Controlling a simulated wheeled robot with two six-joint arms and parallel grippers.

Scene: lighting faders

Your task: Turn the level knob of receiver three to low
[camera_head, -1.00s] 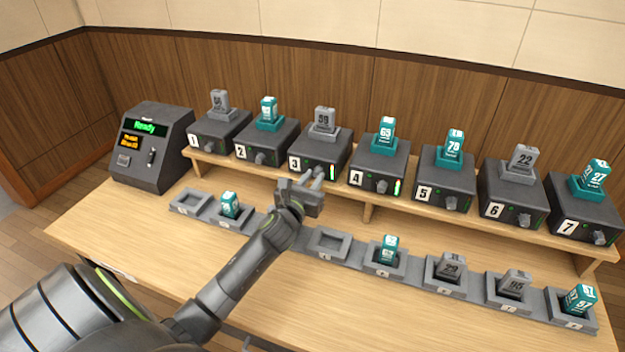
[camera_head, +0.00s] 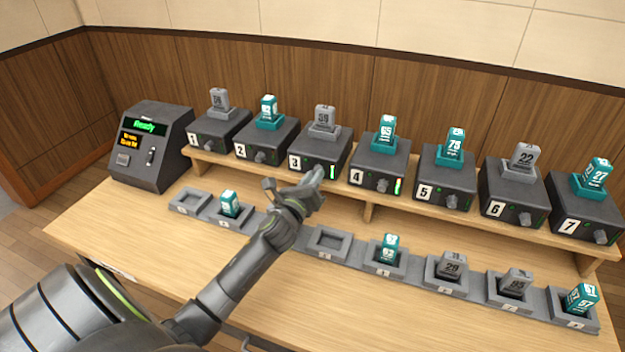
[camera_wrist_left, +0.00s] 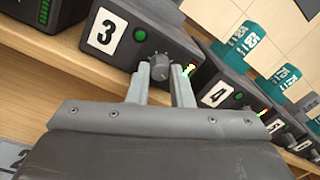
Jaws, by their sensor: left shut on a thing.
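Receiver three (camera_head: 316,155) is a dark box on the raised shelf, with a grey pack numbered 59 standing on top. Its level knob (camera_wrist_left: 159,66) is a grey dial below a green light in the left wrist view. My left gripper (camera_wrist_left: 160,75) is shut on this knob, with one finger at each side of it. In the head view my left gripper (camera_head: 302,184) is in front of receiver three and hides the knob. A lit level bar (camera_head: 332,171) shows green on the receiver's front at the right. My right gripper is not in view.
Receiver four (camera_head: 376,165) stands close on the right and receiver two (camera_head: 265,140) on the left. A console (camera_head: 150,145) reading Ready is at the far left. A row of trays (camera_head: 328,241), some with packs, lies in front of the shelf.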

